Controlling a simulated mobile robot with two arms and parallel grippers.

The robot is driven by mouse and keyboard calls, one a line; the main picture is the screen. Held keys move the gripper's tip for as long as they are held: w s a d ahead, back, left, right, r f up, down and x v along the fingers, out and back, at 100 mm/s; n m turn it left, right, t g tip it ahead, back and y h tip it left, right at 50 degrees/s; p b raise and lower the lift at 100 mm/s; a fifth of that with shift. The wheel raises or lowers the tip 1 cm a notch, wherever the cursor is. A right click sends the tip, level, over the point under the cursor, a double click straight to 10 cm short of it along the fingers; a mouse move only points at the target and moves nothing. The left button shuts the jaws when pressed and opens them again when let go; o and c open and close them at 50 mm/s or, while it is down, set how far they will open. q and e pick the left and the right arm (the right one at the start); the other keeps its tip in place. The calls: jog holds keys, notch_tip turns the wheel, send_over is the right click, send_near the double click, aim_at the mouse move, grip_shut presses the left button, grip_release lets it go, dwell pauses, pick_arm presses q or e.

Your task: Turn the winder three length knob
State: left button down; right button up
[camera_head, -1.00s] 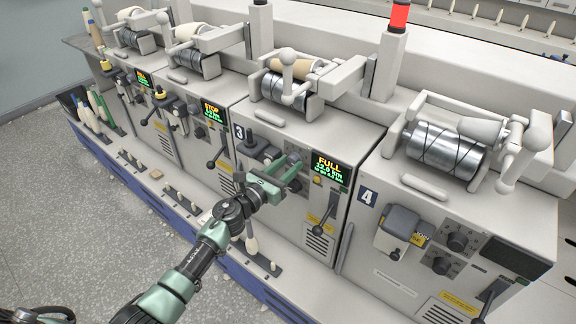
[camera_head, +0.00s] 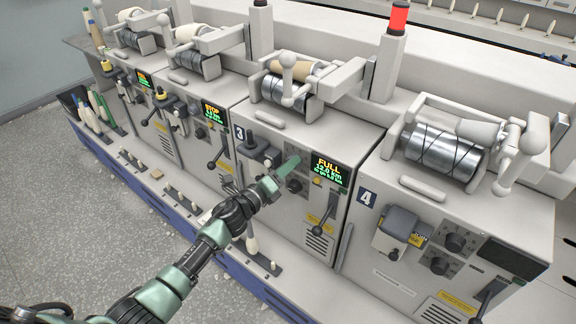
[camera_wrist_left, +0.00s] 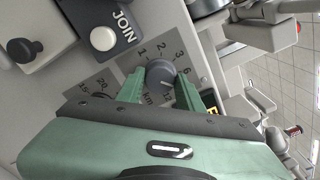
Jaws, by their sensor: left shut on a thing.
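Winder three (camera_head: 240,131) carries a number 3 plate and a lit display (camera_head: 327,172) reading FULL. Its length knob (camera_wrist_left: 160,74) is a grey round knob on a dial marked with numbers and km in the left wrist view. My left gripper (camera_wrist_left: 160,80) has one green finger on each side of this knob and is shut on it. In the head view the left gripper (camera_head: 291,163) reaches the front panel left of the display, seen nearly edge-on, and hides the knob. My right gripper is not in view.
A second knob (camera_head: 295,185) sits just below the gripper on the same panel. A white JOIN button (camera_wrist_left: 103,38) is beside the dial. A black lever (camera_head: 322,212) hangs below the display. Winder four (camera_head: 367,197) stands to the right, with its own knobs and lever.

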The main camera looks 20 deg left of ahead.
pick_arm(q)
jog(key=n+p, duration=0.3)
jog(key=n, duration=2.6)
jog(key=shift+f+p, duration=0.2)
jog(key=shift+p, duration=0.1)
jog(key=shift+n, duration=0.3)
jog(key=c, duration=0.9)
grip_release()
jog(key=shift+r, duration=0.1)
